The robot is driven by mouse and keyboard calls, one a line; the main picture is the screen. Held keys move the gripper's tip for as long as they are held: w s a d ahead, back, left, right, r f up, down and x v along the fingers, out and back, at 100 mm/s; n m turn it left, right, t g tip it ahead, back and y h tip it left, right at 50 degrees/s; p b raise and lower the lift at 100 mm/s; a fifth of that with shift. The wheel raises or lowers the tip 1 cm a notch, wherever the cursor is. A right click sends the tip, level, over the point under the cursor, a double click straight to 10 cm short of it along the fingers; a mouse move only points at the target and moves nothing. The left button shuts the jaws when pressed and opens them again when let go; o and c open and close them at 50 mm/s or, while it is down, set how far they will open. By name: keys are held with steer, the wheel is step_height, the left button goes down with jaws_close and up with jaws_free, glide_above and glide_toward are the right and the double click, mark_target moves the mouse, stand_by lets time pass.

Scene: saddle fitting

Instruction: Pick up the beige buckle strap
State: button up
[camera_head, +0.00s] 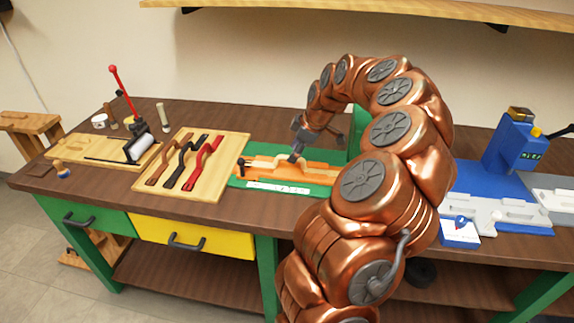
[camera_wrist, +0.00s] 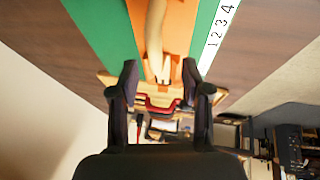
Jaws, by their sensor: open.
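The beige buckle strap (camera_wrist: 155,32) lies along an orange piece (camera_wrist: 178,28) on a green mat (camera_wrist: 106,24). In the wrist view my gripper (camera_wrist: 160,78) is open, with one finger on each side of the strap's near end. Nothing is clearly held. Whether the fingers touch the strap or the mat, I cannot tell.
A wooden board (camera_head: 225,180) left of the mat holds brown, black and red straps. Further left is a board with a roller and a red-knobbed lever (camera_head: 124,85). A blue machine (camera_head: 516,150) stands at the right. A shelf (camera_head: 400,12) runs above.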

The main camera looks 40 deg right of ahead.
mark_target(288, 156)
steer(key=shift+w+p+x, duration=0.25)
steer(key=shift+p+x, duration=0.85)
steer(key=shift+x, duration=1)
steer(key=shift+w+d+f, duration=0.1)
steer(key=shift+w+f, duration=0.1)
steer(key=shift+f, duration=0.25)
jaws_close()
